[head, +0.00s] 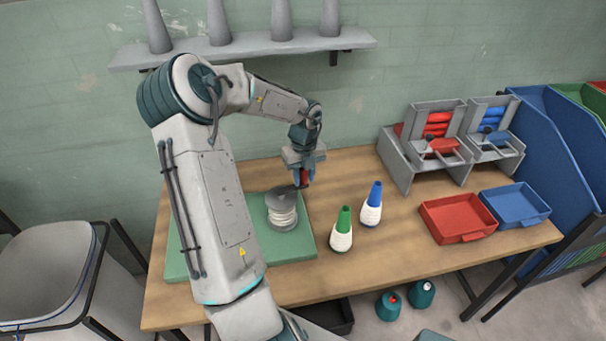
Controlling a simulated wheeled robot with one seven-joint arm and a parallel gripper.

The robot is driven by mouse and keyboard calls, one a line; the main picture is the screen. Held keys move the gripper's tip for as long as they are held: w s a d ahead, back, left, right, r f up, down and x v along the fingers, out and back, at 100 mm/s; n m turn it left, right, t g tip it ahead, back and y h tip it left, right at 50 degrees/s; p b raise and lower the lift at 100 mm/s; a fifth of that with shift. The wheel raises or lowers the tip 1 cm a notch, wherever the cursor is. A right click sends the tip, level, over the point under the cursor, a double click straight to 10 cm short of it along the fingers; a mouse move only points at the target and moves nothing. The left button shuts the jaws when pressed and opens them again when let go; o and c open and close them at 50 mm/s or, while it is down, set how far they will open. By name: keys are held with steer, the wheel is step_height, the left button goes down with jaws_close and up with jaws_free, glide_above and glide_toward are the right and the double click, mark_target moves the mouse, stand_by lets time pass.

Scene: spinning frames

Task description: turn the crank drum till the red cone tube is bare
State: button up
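The crank drum (283,213) is a grey reel wound with white yarn, and it stands on the green mat (300,248). A dark crank arm (287,189) shows at its top. My gripper (304,183) points down just behind and to the right of the drum, by the end of the crank. A small red piece (304,175) shows between its blue fingers. I cannot tell whether it is the crank's knob or part of the red cone tube, or whether the fingers are closed on it. No other part of a red cone tube is clear on the table.
Green (342,230) and blue (371,206) cone tubes with white yarn stand right of the mat. A red tray (457,217), a blue tray (515,204) and grey racks (430,140) fill the right end. Teal cones (389,305) stand on the floor. A shelf (255,46) hangs behind.

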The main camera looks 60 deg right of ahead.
steer(key=shift+o, duration=0.5)
steer(key=shift+r, duration=0.1)
step_height(320, 180, up, 14)
steer(key=b, duration=0.1)
steer(key=shift+b, duration=0.35)
steer(key=shift+f, duration=0.2)
stand_by(0.6)
